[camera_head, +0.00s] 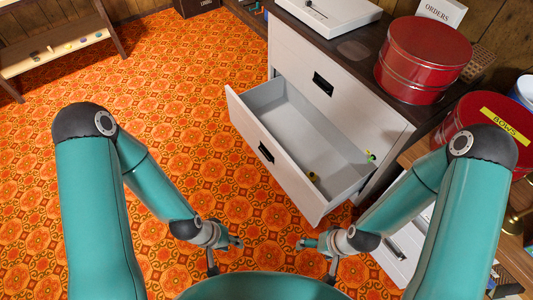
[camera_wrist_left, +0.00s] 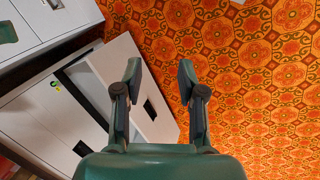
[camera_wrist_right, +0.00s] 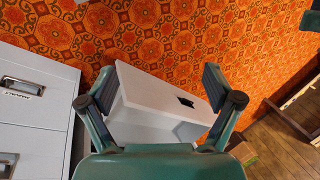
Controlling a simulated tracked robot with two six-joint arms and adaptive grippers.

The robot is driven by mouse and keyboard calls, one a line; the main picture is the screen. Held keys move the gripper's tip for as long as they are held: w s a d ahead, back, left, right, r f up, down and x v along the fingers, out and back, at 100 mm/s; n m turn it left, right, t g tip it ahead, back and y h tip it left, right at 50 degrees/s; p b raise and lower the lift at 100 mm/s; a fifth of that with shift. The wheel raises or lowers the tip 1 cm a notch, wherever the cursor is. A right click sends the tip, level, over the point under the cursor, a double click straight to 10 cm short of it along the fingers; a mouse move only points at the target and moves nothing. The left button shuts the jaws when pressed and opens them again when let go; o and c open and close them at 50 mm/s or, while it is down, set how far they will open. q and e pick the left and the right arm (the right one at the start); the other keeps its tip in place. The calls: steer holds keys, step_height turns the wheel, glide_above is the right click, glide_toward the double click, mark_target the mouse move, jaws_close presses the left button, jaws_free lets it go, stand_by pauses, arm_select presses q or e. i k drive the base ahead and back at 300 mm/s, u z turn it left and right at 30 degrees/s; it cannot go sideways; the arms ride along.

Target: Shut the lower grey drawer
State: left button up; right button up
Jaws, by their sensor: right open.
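The lower grey drawer (camera_head: 268,152) is pulled far out of the grey cabinet (camera_head: 298,60) in the head view. Its front panel has a dark handle (camera_head: 266,152). My left gripper (camera_head: 226,256) is open and empty, apart from the drawer. My right gripper (camera_head: 316,262) is open and empty, below the drawer's near corner in the picture. The drawer front also shows in the left wrist view (camera_wrist_left: 138,88) and in the right wrist view (camera_wrist_right: 160,93), beyond the open fingers.
The upper drawer (camera_head: 310,80) is shut. Red tins (camera_head: 420,75) stand on the cabinet's dark top and at the right. A white cabinet with metal handles (camera_wrist_right: 30,110) shows in the right wrist view. Orange patterned floor (camera_head: 170,80) is clear in front of the drawer and to its left.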

mark_target(291, 137)
steer(key=z, duration=0.05)
steer(key=k, duration=0.5)
steer(key=u, duration=0.45)
steer(key=i, duration=1.6)
steer(key=z, duration=0.35)
